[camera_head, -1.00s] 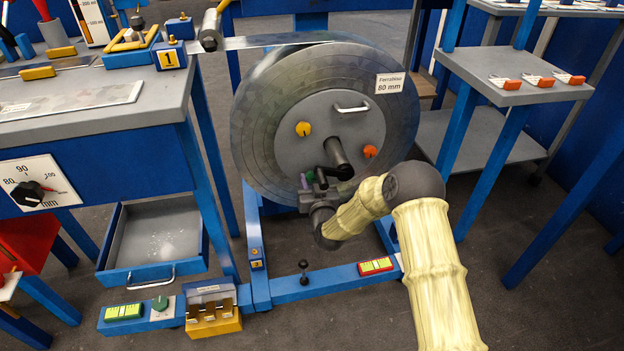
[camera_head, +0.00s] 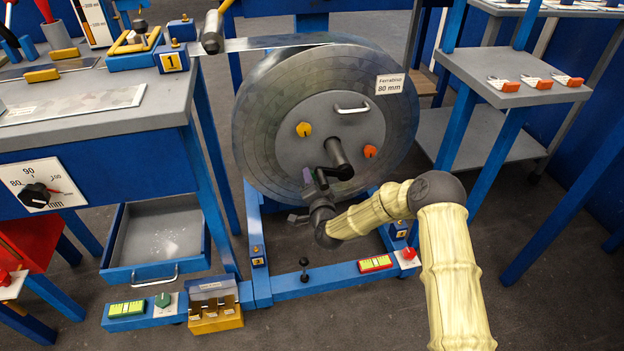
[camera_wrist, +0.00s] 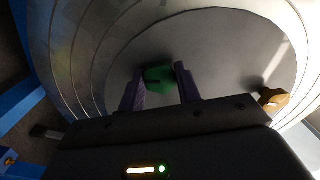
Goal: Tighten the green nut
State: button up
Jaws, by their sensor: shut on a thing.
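The green nut (camera_wrist: 158,79) sits on the grey hub plate of the big spool, between my two fingers in the wrist view. My gripper (camera_wrist: 160,84) is shut on it. In the head view my gripper (camera_head: 312,182) reaches the lower left part of the hub plate, below the black crank. The nut is hidden there behind my gripper. An orange-yellow knob (camera_head: 304,129) and an orange-red knob (camera_head: 370,151) are on the same plate; a knob (camera_wrist: 273,97) also shows at the right in the wrist view.
The black crank (camera_head: 339,165) sticks out close above my gripper. A metal handle (camera_head: 352,108) is higher on the plate. The spool stands in a blue frame (camera_head: 262,286) with a small black lever (camera_head: 304,270) below. An open drawer (camera_head: 155,272) is at the left.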

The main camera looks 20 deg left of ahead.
jog(key=shift+m, duration=0.9)
jog(key=o, duration=1)
jog(key=shift+c, duration=0.2)
jog(key=p+v, duration=0.5)
jog(key=v, duration=1.2)
jog(key=shift+s+p, duration=0.25)
jog(key=shift+p, duration=0.15)
